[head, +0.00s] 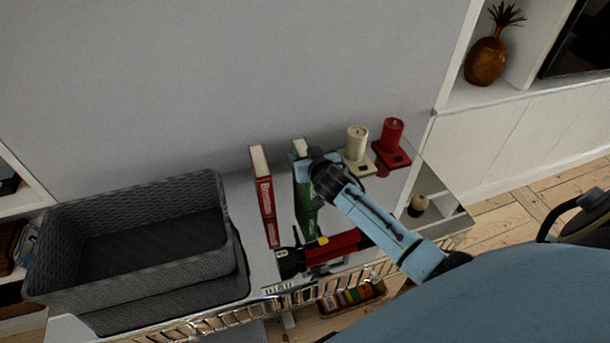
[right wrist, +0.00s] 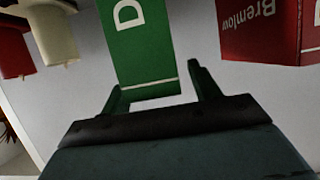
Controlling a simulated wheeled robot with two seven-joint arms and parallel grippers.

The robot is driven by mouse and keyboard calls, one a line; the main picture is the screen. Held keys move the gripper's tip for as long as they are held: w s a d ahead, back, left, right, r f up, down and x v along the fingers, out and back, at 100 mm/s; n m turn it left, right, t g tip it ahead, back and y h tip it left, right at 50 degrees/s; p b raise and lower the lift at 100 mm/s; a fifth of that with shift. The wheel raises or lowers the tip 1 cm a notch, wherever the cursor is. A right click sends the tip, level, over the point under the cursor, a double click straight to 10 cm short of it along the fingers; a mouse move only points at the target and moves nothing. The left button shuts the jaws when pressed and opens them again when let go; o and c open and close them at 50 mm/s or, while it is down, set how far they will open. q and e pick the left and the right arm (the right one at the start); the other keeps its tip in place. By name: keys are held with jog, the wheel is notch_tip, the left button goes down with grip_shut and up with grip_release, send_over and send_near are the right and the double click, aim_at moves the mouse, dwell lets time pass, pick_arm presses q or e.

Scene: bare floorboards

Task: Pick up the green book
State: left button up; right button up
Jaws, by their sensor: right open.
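The green book (head: 306,208) stands upright on the shelf top against the wall, partly hidden behind my right arm in the head view. In the right wrist view the green book (right wrist: 146,45) shows its face with a white letter, and its near end lies in line with the gap between the fingers. My right gripper (right wrist: 155,88) is open and empty, with one finger on each side of that end; I cannot tell whether they touch it. In the head view my right gripper (head: 307,242) is at the book's lower end. My left gripper is not in view.
A red book (head: 265,198) stands just left of the green one. A grey woven basket (head: 140,275) fills the left. A wire rail (head: 215,323) runs along the front edge.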

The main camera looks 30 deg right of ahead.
jog(key=shift+c, duration=0.4)
grip_shut()
jog(key=shift+w+r, duration=0.1)
jog(key=shift+r, duration=0.15)
